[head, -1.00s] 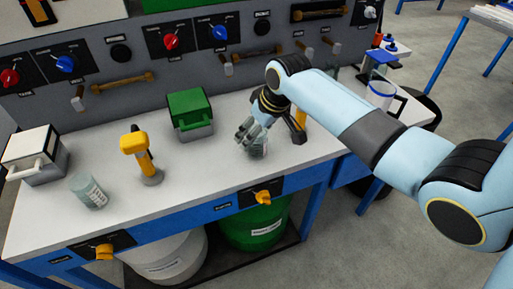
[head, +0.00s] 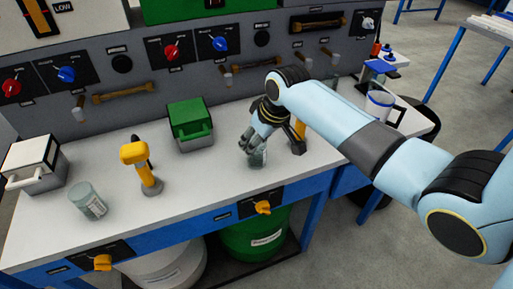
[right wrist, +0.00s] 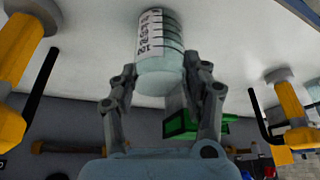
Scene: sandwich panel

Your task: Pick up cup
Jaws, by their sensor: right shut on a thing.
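A clear cup with a printed scale (right wrist: 158,45) is between the two fingers of my right gripper (right wrist: 162,85) in the right wrist view. The gripper is shut on it, with one finger on each side. In the head view my right gripper (head: 252,145) is over the bench, and the cup (head: 257,158) shows only partly beneath the fingers. I cannot tell whether the cup touches the bench top. A similar cup with a printed label (head: 88,202) stands on the bench at the left. My left gripper is not in view.
A yellow-handled tool (head: 142,166) and a green-lidded box (head: 190,124) stand left of the gripper. An orange-yellow post (head: 298,137) is close on its right. The front middle of the bench (head: 205,175) is clear.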

